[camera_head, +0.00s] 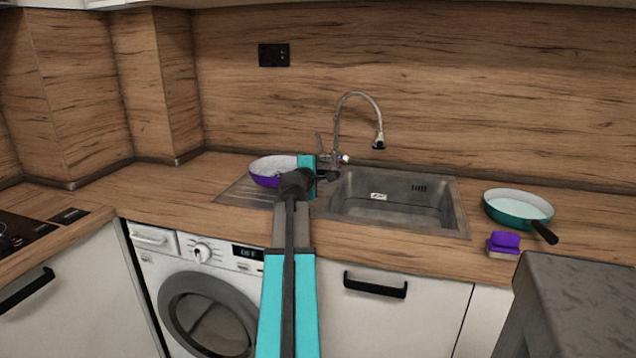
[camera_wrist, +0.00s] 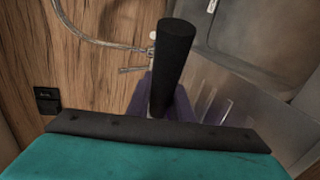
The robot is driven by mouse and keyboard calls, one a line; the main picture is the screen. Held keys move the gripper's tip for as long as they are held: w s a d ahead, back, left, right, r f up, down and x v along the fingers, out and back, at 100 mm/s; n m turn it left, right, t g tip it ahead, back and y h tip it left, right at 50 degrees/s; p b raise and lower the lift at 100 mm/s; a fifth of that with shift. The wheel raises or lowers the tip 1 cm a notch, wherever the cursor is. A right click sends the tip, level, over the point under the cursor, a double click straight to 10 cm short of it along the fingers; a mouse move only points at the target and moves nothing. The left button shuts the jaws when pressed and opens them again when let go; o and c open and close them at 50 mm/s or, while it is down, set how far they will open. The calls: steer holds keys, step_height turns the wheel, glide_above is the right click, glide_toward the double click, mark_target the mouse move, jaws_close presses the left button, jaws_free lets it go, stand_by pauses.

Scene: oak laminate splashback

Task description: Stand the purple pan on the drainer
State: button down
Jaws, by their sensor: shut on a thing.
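The purple pan (camera_head: 264,181) has a pale inside and shows in the head view left of the sink, over the ribbed steel drainer (camera_head: 236,194). My gripper (camera_head: 304,182) is shut on the pan at its right side. The pan's black handle (camera_wrist: 173,65) stands large in the wrist view, with part of the purple pan (camera_wrist: 183,106) behind it. The drainer's ribs (camera_wrist: 228,108) show to the right there. My arm hides part of the pan and drainer in the head view. I cannot tell whether the pan touches the drainer.
The sink (camera_head: 390,200) lies right of my gripper, with a tall tap (camera_head: 338,115) behind. A teal pan (camera_head: 517,210) and a purple sponge (camera_head: 504,242) are on the counter further right. The counter left of the drainer is clear up to the hob (camera_head: 20,232).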

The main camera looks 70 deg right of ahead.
steer(key=shift+w+d+f, duration=0.1)
steer(key=shift+f, duration=1.6)
steer(key=shift+f+b, duration=0.1)
steer(key=shift+b, duration=0.2)
steer(key=c, duration=1.6)
jaws_free()
steer(key=shift+o, duration=0.2)
steer(key=shift+v, duration=5.2)
steer(key=shift+p+v, duration=0.3)
steer(key=shift+v, duration=0.55)
